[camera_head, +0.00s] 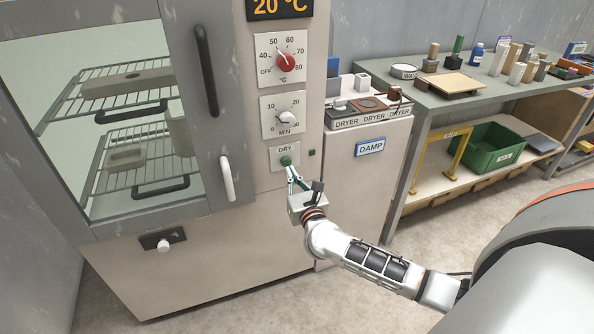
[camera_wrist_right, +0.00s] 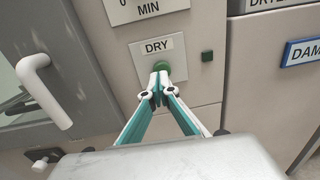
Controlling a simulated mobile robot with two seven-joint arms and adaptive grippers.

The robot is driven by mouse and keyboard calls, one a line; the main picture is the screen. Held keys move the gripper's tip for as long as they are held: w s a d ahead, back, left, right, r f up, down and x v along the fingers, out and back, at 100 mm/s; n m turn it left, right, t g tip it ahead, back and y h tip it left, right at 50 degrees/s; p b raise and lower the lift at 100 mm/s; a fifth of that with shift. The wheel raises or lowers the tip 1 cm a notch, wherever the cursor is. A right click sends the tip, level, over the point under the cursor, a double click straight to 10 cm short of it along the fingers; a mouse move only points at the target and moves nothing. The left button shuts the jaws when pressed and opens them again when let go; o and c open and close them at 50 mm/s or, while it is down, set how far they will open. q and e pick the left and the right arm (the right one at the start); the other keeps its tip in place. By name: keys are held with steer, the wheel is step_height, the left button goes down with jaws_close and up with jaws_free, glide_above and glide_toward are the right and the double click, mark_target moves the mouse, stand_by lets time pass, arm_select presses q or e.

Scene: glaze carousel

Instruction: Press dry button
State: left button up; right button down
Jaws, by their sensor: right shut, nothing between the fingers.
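The green DRY button (camera_head: 286,161) sits on a small plate labelled DRY on the front panel of the oven-like cabinet. It also shows in the right wrist view (camera_wrist_right: 161,65). My right gripper (camera_head: 290,170) is shut and empty, with its fingertips at the button. In the right wrist view the closed fingertips (camera_wrist_right: 160,80) overlap the lower part of the button, so I cannot tell whether they touch it or how far it is pressed. My left gripper is not in view.
The cabinet's glass door (camera_head: 120,110) is closed, with a white handle (camera_head: 227,178) left of the button. A temperature dial (camera_head: 285,62) and a minute dial (camera_head: 287,118) are above. A small dark green square (camera_head: 312,153) is right of the plate. A workbench (camera_head: 440,95) stands at right.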

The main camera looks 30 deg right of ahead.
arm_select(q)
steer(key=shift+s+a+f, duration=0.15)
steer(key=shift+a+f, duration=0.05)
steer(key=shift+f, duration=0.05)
arm_select(e)
steer(key=v, duration=0.9)
steer(key=shift+s+f, duration=0.15)
steer(key=shift+s, duration=0.15)
arm_select(q)
steer(key=shift+p, duration=0.3)
arm_select(e)
steer(key=shift+a, duration=0.15)
